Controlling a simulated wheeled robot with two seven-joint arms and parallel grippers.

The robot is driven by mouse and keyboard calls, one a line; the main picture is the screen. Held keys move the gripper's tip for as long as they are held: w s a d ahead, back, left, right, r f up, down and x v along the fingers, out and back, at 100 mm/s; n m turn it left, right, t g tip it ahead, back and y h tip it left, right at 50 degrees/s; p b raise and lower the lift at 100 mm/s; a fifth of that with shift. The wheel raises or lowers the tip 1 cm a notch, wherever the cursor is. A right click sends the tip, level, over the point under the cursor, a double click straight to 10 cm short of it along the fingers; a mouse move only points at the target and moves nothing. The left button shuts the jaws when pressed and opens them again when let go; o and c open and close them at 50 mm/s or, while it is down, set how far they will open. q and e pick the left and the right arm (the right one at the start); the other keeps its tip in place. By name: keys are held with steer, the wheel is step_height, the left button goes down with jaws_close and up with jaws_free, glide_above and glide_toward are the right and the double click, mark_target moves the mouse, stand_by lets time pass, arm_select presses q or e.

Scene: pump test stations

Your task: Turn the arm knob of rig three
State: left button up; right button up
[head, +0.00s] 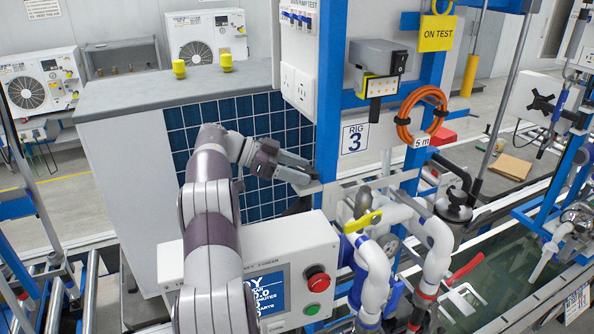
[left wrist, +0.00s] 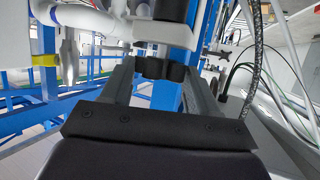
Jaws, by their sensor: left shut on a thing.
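My left gripper (head: 306,174) reaches in from the left, beside the blue post of rig three, below and left of the RIG 3 sign (head: 355,138). In the left wrist view its two grey fingers (left wrist: 160,78) are shut on a black part, which looks like the arm knob (left wrist: 156,69). The knob sits in front of a blue upright. Much of it is hidden by the fingers, so I cannot tell how far it is turned. In the head view I cannot make the knob out clearly behind the gripper. My right gripper is not in view.
A control box (head: 320,262) with a red button stands below my gripper. White pipes with a yellow lever (head: 362,222) are to its right. An orange hose coil (head: 421,115) hangs on the frame. A neighbouring rig has a black arm knob (head: 541,103).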

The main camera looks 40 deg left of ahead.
arm_select(q)
steer(key=shift+f+g, duration=0.2)
steer(key=shift+g, duration=0.1)
steer(key=o, duration=0.9)
steer(key=shift+o, duration=0.8)
steer(key=shift+r, duration=0.15)
